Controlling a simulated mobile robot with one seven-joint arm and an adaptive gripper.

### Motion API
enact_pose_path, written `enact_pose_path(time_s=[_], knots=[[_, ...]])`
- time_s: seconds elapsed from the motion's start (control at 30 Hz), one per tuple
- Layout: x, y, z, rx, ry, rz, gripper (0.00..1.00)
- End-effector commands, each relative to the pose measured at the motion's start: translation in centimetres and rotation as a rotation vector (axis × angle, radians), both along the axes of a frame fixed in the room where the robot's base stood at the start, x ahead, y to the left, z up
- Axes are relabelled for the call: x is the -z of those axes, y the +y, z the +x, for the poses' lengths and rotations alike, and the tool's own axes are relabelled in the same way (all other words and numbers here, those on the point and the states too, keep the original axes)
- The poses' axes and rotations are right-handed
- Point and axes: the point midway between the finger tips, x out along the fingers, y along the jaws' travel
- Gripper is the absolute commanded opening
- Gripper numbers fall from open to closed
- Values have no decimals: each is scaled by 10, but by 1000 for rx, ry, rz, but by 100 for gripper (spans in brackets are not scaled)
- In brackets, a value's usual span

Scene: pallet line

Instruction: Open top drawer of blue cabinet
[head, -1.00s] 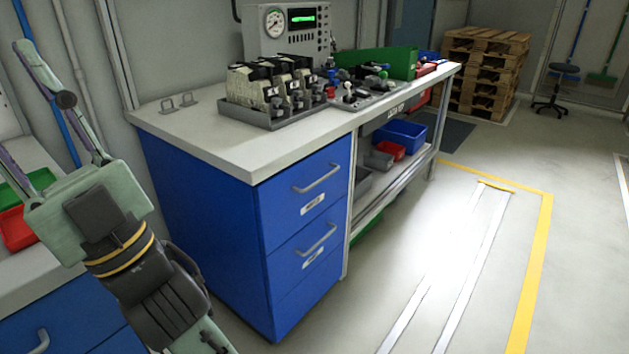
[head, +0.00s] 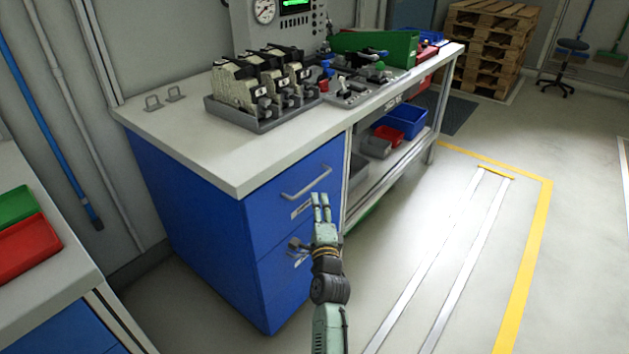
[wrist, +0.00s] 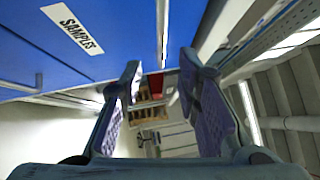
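The blue cabinet (head: 200,215) stands under the left end of the workbench. Its top drawer (head: 262,205) looks shut, with a silver bar handle (head: 306,182) on its front. My gripper (head: 321,206) is in front of the drawer, just below and right of the handle. I cannot tell whether it touches. In the wrist view the two fingers (wrist: 163,88) are apart with nothing between them. A blue front with a SAMPLES label (wrist: 72,28) is at upper left there. A pale bar (wrist: 163,30) is ahead of the fingers; I cannot tell whether it is the handle.
The lower drawer (head: 268,282) is partly hidden by my arm. The benchtop (head: 185,135) carries a tray of devices (head: 262,122) and a green bin (head: 385,50). An open shelf (head: 375,175) is right of the cabinet. The floor (head: 420,240) in front is clear.

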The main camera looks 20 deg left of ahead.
Motion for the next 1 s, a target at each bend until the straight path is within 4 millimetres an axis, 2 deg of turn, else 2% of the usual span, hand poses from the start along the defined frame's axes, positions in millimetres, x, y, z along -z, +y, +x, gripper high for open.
enact_pose_path(time_s=[0.3, 0.5, 0.87, 1.0], knots=[[-12, 26, 55, -2, -4, -3, 30], [-14, 36, 76, -1, -4, -3, 30], [-14, 39, 82, -2, -4, -4, 30], [-14, 39, 82, -2, -4, -4, 22]])
